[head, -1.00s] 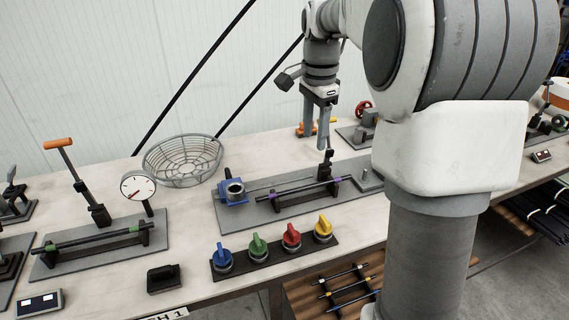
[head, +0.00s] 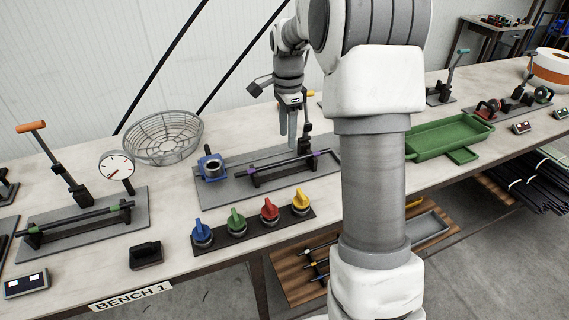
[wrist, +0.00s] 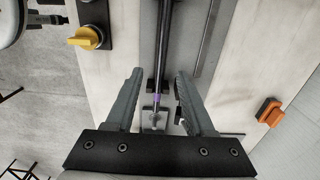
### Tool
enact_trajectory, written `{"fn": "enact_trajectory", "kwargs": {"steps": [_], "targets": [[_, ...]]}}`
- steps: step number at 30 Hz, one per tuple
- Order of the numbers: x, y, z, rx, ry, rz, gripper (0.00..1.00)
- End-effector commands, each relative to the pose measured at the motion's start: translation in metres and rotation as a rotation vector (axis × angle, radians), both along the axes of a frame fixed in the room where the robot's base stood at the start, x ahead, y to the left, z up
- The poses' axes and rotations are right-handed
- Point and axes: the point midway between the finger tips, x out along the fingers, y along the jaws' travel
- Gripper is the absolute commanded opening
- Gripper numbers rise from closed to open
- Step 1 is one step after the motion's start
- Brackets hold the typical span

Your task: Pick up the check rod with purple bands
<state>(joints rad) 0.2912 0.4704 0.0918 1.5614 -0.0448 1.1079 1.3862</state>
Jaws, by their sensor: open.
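The check rod with purple bands (head: 285,163) is a dark, thin rod lying level on the two posts of a dark stand on a grey plate (head: 225,192). In the wrist view the rod (wrist: 166,45) runs up the picture, with one purple band (wrist: 157,98) in sight. My gripper (head: 288,143) points down close above the rod, toward its right half. In the wrist view my open gripper (wrist: 158,75) has a finger on either side of the rod, with nothing held. The exact height gap cannot be told.
A blue clamp (head: 211,167) stands at the plate's left end. Coloured knobs (head: 235,219) line the front, and a wire basket (head: 163,137) is behind left. Another rod with green bands (head: 82,220) lies on the left fixture. A green tray (head: 450,139) is at right.

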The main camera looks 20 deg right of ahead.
Motion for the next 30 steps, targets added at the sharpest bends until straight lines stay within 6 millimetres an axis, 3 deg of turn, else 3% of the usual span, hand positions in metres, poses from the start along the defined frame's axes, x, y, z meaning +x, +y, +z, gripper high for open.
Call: {"fn": "enact_trajectory", "kwargs": {"steps": [3, 10, 19, 28, 30], "targets": [[0.000, 0.000, -0.018, 0.000, 0.002, 0.000, 0.54], [0.000, 0.001, -0.033, 0.000, 0.001, 0.002, 0.54], [0.002, 0.005, -0.074, 0.000, 0.001, 0.001, 0.54], [0.002, 0.005, -0.078, -0.001, -0.001, 0.001, 0.54], [0.002, 0.005, -0.078, -0.001, -0.001, 0.001, 0.41]]}}
